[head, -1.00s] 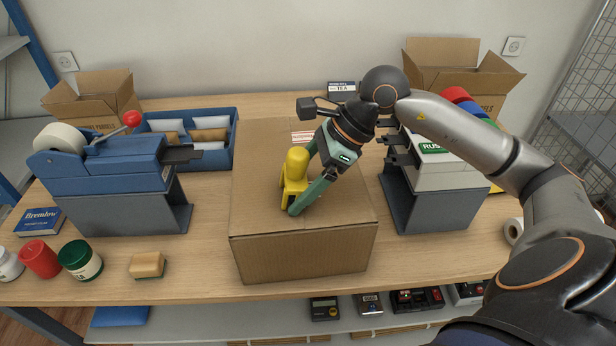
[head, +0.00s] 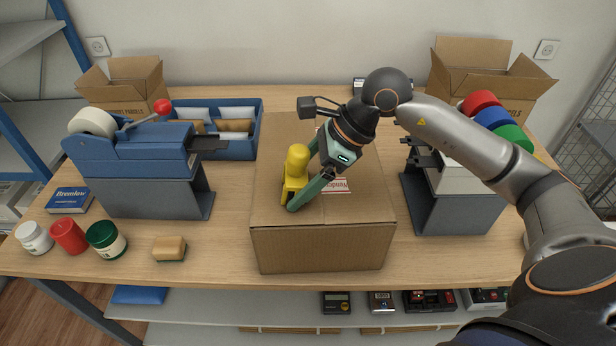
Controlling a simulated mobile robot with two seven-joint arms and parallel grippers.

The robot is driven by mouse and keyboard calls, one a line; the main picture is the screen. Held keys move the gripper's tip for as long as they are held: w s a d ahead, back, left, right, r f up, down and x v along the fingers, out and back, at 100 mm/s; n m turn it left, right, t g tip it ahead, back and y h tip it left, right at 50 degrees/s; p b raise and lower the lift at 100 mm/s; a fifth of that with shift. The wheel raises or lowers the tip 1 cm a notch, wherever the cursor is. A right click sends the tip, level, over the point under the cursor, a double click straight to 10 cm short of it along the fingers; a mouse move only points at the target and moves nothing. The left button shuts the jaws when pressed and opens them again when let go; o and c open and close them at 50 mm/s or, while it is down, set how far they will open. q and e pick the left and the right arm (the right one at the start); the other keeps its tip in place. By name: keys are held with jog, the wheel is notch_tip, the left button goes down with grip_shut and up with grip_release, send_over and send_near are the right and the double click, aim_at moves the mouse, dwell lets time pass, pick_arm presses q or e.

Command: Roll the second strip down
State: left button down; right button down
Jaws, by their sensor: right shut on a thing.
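A closed brown cardboard box (head: 320,248) stands in the middle of the counter. My right gripper (head: 302,180) is over its top, its green fingers shut on a yellow tool (head: 296,162), which looks like a hand roller. The tool is at the left part of the box top; whether its underside touches the cardboard is hidden. A white strip with red print (head: 336,186) lies on the box top just right of the fingers, partly covered by them. A little more red-and-white shows farther back, mostly hidden behind the gripper. My left gripper is not in view.
A blue tape dispenser (head: 130,160) stands left and a grey one (head: 455,200) right, partly behind my arm. A blue tray of envelopes (head: 245,143), open cartons, jars (head: 106,239) and a sponge (head: 170,248) are around. The counter before the sponge is clear.

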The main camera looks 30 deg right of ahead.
aim_at(315, 170)
jog(key=shift+f, duration=0.15)
jog(key=shift+w+r, duration=0.15)
jog(key=shift+r, duration=0.15)
jog(key=shift+w+d+r, duration=0.1)
jog(key=shift+w+d, duration=0.25)
jog(key=shift+w, duration=0.35)
jog(key=shift+w+d+r, duration=0.1)
jog(key=shift+w+d, duration=0.25)
jog(key=shift+w, duration=0.3)
jog(key=shift+f+b, duration=0.45)
jog(key=shift+s+d+f+b, duration=0.15)
jog(key=shift+s+d+b, duration=0.15)
jog(key=shift+d, duration=0.1)
jog(key=shift+s+d+b, duration=0.4)
jog(key=shift+d+b, duration=0.2)
jog(key=shift+d, duration=0.15)
jog(key=shift+s+d, duration=0.15)
jog(key=shift+d, duration=0.05)
